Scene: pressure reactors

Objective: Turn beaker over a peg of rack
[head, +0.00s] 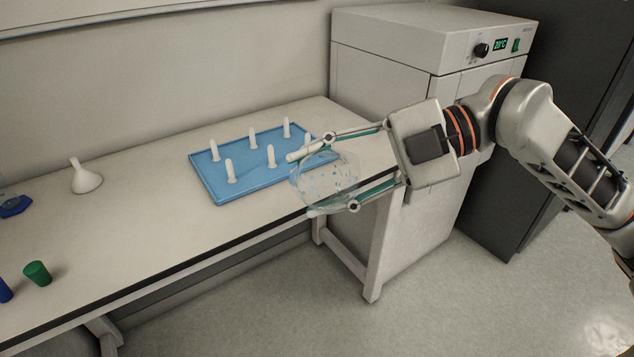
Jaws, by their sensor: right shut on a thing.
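A clear glass beaker (330,182) with drops on its wall is held in my right gripper (304,184). The gripper's two fingers lie along opposite sides of the beaker, and it appears tilted on its side. It is in front of the right end of the blue rack (211,176) and overlaps its near right corner in the view. The rack is a flat tray with several upright white pegs (271,156) on the bench. The peg nearest the beaker is partly hidden behind the gripper finger. My left gripper is not in the head view.
A green stopper (38,273) and blue items are at the far left. A white oven (385,60) stands behind my right arm. The bench's front middle is clear.

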